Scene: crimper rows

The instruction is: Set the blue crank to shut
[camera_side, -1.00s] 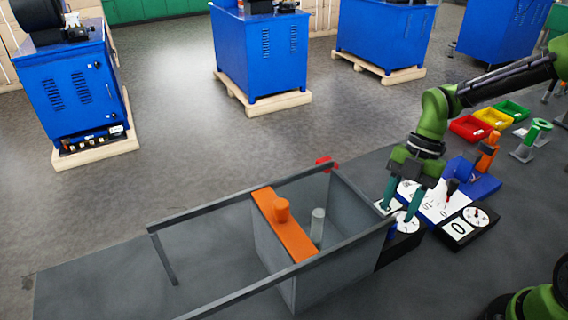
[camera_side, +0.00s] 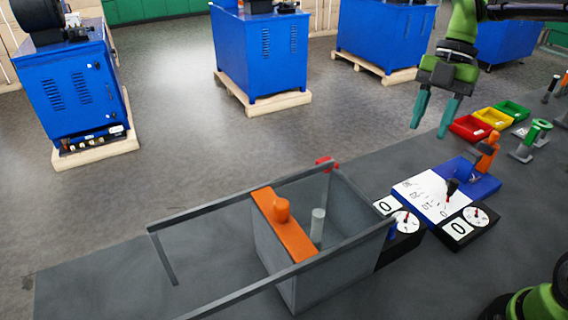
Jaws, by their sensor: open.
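A blue base (camera_side: 483,186) with a white scale plate (camera_side: 417,187) sits on the bench at the right. A black-knobbed lever (camera_side: 452,188) stands at the plate. Two black boxes with white round dials stand beside it: the left dial (camera_side: 405,222) and the right dial (camera_side: 476,217), each with a red pointer and a card reading 0. I cannot tell for sure which part is the blue crank or how it is set. My gripper (camera_side: 429,132) is open and empty, pointing down, high above and apart from these.
A grey open-topped bin (camera_side: 275,262) with an orange slide (camera_side: 284,226) and long rails stands left of the dials. Red (camera_side: 470,128), yellow (camera_side: 494,118) and green (camera_side: 513,110) trays, an orange clamp (camera_side: 487,152) and a green-topped stand (camera_side: 537,130) are behind. The bench's left end is clear.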

